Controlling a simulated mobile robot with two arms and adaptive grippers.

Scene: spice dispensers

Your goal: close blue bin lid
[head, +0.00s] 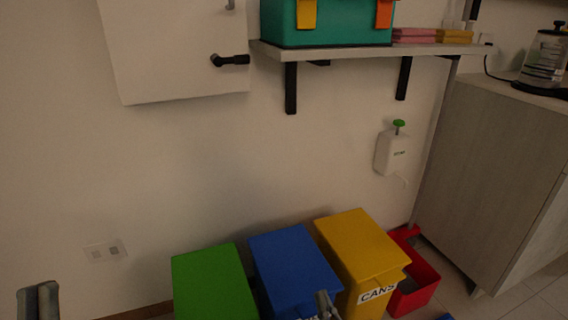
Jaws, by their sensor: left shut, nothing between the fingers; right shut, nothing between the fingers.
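The blue bin (264,303) stands between a green bin and a yellow bin against the wall. Its blue lid (293,262) lies over the top as a flat panel, and I cannot tell whether a gap is left under its front edge. A white label on the blue bin is mostly cut off by the bottom edge. My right gripper (323,297) is shut and empty at the front right corner of the blue lid; I cannot tell whether it touches.
The green bin (210,285) is left of the blue one, the yellow bin (357,248) with a CANS label right. A red open box (425,272) stands by the cabinet (500,170). A shelf (350,52) with a teal box (335,25) is above.

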